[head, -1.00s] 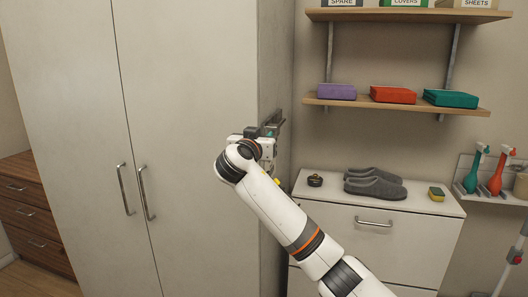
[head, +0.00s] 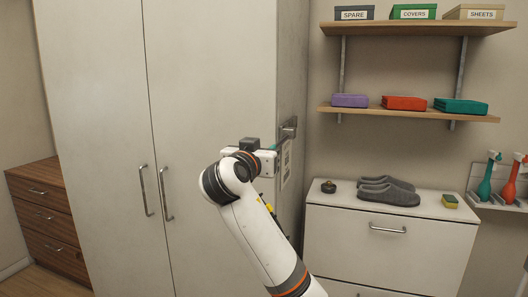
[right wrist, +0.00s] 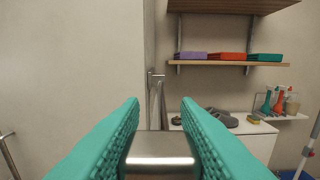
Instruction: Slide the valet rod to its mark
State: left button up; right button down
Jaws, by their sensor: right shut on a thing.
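The valet rod shows as a grey metal piece (head: 288,130) at the side of the tall white wardrobe (head: 215,110), near its front edge. My right gripper (head: 272,147) is at that edge, in front of the wardrobe's side; its body hides part of the rod. In the right wrist view, the teal fingers of the right gripper (right wrist: 160,118) stand on either side of a shiny metal end of the rod (right wrist: 160,152), shut on it. I cannot make out the mark. My left gripper is not in view.
A white cabinet (head: 390,245) stands right of the wardrobe, with grey slippers (head: 388,192), a dark round item (head: 328,187) and a sponge (head: 450,201) on top. Wall shelves (head: 408,111) hold folded cloths and boxes. Wardrobe handles (head: 166,195) stick out at the front.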

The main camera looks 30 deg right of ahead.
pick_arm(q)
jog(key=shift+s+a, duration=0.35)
pick_arm(e)
jog(key=c, duration=1.1)
grip_release()
jog(key=shift+a, duration=0.1)
jog(key=shift+s+a, duration=0.2)
jog(key=shift+a, duration=0.05)
pick_arm(q)
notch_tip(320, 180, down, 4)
jog(key=b, duration=0.3)
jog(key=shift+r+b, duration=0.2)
jog(key=shift+b, duration=0.1)
pick_arm(e)
jog(key=v, duration=1.1)
jog(key=shift+s+a, duration=0.1)
jog(key=shift+s, duration=0.05)
